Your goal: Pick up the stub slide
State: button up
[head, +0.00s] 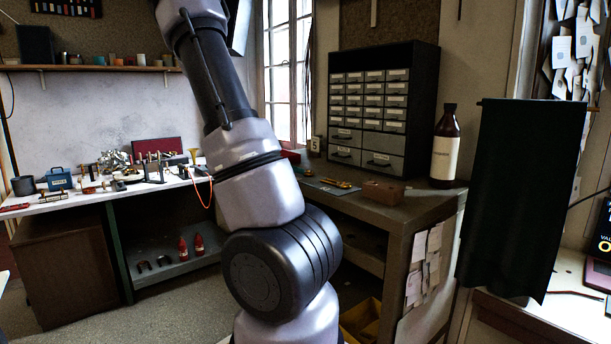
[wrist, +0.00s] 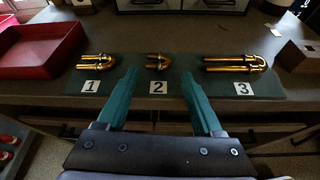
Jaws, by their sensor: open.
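In the wrist view, the short brass U-shaped slide (wrist: 157,61) lies on a dark mat (wrist: 185,88) above the card marked 2 (wrist: 158,87); it is the shortest piece, so I take it as the stub slide. A longer slide (wrist: 97,61) lies by card 1, and the longest (wrist: 235,63) by card 3. My gripper (wrist: 158,74) has two teal fingers spread wide, pointing at the mat, with slide 2 framed between them and nothing held. In the head view the gripper is hidden behind my arm; the mat (head: 322,186) shows partly on the right-hand bench.
A red tray (wrist: 38,50) stands left of the mat, and a brown block (wrist: 298,57) stands to its right. A drawer cabinet (head: 370,105) rises behind, with a brown bottle (head: 445,145) beside it. The bench's front edge (wrist: 270,105) lies just before the mat.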

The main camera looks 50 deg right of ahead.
aim_at(303, 177)
jog(key=x, duration=0.5)
jog(key=shift+d+f, duration=0.2)
jog(key=shift+d, duration=0.15)
grip_shut()
